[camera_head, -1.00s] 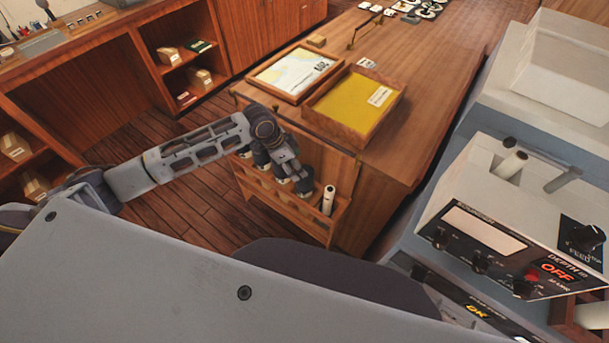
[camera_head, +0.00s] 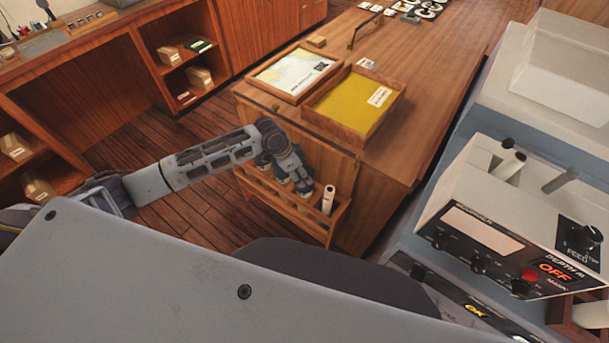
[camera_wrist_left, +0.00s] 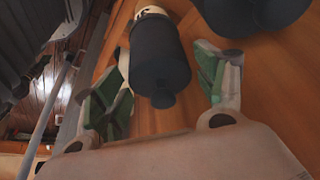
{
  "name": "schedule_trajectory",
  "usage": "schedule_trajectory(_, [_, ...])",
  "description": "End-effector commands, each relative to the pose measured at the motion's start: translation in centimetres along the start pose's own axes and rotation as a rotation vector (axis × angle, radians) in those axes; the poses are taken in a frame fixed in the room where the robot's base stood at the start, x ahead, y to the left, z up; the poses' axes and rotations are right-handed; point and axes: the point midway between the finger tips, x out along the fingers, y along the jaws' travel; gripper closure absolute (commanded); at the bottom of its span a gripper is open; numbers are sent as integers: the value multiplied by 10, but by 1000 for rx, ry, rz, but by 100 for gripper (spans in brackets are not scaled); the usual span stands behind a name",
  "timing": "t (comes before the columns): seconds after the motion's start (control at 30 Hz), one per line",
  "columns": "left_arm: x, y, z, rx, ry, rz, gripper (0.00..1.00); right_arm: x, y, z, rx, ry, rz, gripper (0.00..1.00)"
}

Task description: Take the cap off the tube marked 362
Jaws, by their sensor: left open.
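A wooden rack (camera_head: 290,215) on the end of the chart table holds several upright tubes. My left gripper (camera_head: 297,188) is over the rack and covers part of the tubes. In the left wrist view, a dark cap (camera_wrist_left: 160,62) with a small knob is between the open green-padded fingers of my left gripper (camera_wrist_left: 166,88). Both fingers look apart from the cap. A pale band (camera_wrist_left: 150,12) shows behind this cap, but I cannot read its marking. A pale tube (camera_head: 328,200) stands at the rack's right end.
A yellow-bottomed tray (camera_head: 315,110) and a framed chart (camera_head: 296,73) lie on the table above the rack. A depth recorder console (camera_head: 510,225) stands at the right. Open wooden floor (camera_head: 165,215) is at the left.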

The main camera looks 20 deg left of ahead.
Motion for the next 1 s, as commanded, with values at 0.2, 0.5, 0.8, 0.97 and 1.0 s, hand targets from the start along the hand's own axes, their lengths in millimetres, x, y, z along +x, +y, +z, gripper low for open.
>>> schedule_trajectory(0.2, [22,2,-1,-2,0,1,28,-5,0,0,0,0,0,60])
schedule_trajectory(0.5, [37,1,0,0,0,-2,28,-6,0,0,-1,0,0,60])
schedule_trajectory(0.8, [37,1,0,0,0,-1,28,-6,0,0,-1,-1,0,60])
schedule_trajectory(0.97, [37,2,0,0,0,-1,32,-6,0,0,-1,-1,0,60])
schedule_trajectory(1.0, [37,2,0,0,0,-1,37,-6,0,0,-1,-1,0,60])
